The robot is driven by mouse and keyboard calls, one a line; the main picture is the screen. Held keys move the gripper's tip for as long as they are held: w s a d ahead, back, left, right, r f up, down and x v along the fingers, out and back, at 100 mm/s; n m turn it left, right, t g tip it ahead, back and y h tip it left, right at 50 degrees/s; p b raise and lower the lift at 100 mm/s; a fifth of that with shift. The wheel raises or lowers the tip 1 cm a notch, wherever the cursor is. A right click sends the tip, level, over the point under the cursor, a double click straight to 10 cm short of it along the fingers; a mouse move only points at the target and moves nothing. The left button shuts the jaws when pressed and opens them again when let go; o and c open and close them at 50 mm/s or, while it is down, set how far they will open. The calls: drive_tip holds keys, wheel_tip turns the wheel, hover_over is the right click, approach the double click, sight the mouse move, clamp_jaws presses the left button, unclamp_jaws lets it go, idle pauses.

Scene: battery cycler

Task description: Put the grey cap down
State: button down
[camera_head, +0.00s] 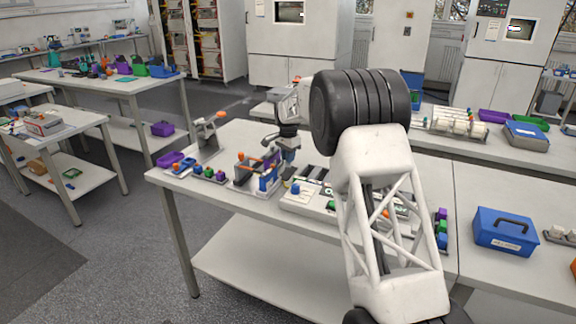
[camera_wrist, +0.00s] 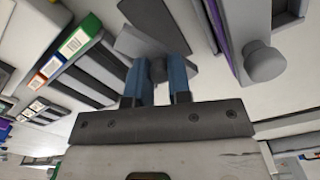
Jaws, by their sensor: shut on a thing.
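My gripper (camera_wrist: 158,75) points away from the camera in the wrist view, its two blue fingers shut on the small dark grey knob of the grey cap (camera_wrist: 158,68). Grey flat surfaces show behind the fingertips; I cannot tell which of them belong to the cap or whether it touches anything below. In the head view my gripper (camera_head: 288,155) is low over the middle table, just right of a rack with blue and purple parts (camera_head: 262,172). The cap cannot be made out there.
A second grey part with a round knob (camera_wrist: 265,62) lies right of my fingers in the wrist view. A slotted holder with labelled coloured blocks (camera_wrist: 75,45) is at left.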

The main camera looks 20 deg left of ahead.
sight(288, 173)
drive_tip(key=shift+f, duration=0.15)
drive_tip(key=shift+f, duration=1.75)
drive_tip(key=shift+f, duration=0.1)
drive_tip(key=c, duration=1.1)
unclamp_jaws()
drive_tip(key=shift+o, duration=0.2)
drive_tip(key=shift+r, duration=6.1)
